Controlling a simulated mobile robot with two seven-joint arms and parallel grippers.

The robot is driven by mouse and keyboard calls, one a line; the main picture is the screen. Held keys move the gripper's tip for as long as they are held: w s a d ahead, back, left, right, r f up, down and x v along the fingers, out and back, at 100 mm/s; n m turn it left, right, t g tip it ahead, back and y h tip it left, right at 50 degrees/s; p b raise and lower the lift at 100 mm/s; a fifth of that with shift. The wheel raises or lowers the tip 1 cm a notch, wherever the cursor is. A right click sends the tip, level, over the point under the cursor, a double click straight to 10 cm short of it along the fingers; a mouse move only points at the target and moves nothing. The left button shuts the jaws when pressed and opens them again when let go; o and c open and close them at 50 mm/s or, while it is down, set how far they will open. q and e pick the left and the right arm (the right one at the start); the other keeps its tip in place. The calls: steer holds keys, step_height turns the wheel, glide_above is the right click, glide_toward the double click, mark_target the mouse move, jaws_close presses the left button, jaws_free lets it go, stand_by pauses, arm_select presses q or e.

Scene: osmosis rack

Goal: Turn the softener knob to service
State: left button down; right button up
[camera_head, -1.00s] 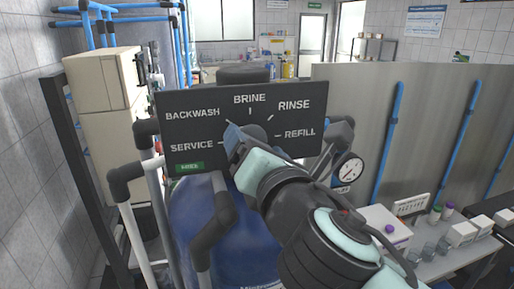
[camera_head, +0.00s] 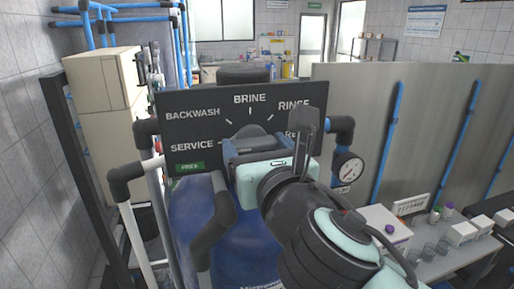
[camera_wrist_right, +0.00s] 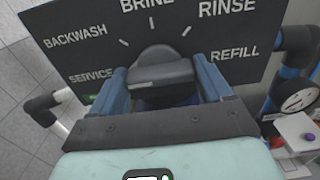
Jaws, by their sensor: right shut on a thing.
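The softener knob (camera_wrist_right: 160,72) is dark grey, with a broad grip bar, at the middle of a black dial panel (camera_wrist_right: 75,15). It also shows small in the head view (camera_head: 250,132). My right gripper (camera_wrist_right: 163,88) has its blue fingers on either side of the knob and is shut on it. In the wrist view the bar lies nearly level between the fingers. The SERVICE label (camera_head: 192,145) is at the panel's left. I cannot tell which mark the knob points to. My right gripper also shows in the head view (camera_head: 255,145), where it covers part of the panel. My left gripper is out of view.
A blue tank (camera_head: 195,215) stands below the panel, with grey pipes (camera_head: 212,225) in front. A pressure gauge (camera_head: 348,170) is at the right. A bench with boxes (camera_head: 385,225) and small vessels is at lower right.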

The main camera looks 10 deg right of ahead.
stand_by(0.4)
steer(key=o, duration=1)
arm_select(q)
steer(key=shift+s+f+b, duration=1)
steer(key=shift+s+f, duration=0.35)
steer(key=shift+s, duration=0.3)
arm_select(e)
steer(key=shift+s+d, duration=0.2)
steer(key=shift+s, duration=6.5)
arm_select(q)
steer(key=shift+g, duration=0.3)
